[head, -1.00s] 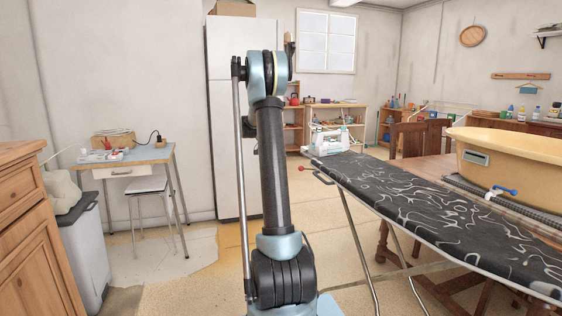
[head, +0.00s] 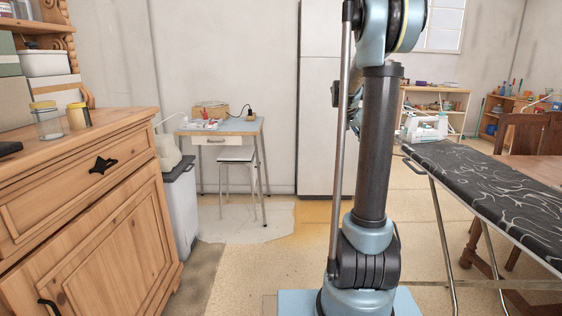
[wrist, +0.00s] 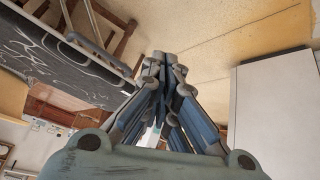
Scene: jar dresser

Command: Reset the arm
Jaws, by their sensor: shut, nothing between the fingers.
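My arm stands upright in the right half of the head view, with its upper joint at the top edge. My gripper shows in the wrist view (wrist: 165,75), with its fingers together and nothing between them. In the head view the gripper cannot be made out clearly behind the arm. Past the fingers, the wrist view shows bare floor, the ironing board and a tall white cabinet side.
A wooden dresser (head: 85,215) stands close at left, with a glass jar (head: 47,122) and a yellow-lidded jar (head: 78,117) on top. An ironing board (head: 490,190) is at right. A small desk (head: 222,126) and stool (head: 238,156) stand at the back. Floor between is clear.

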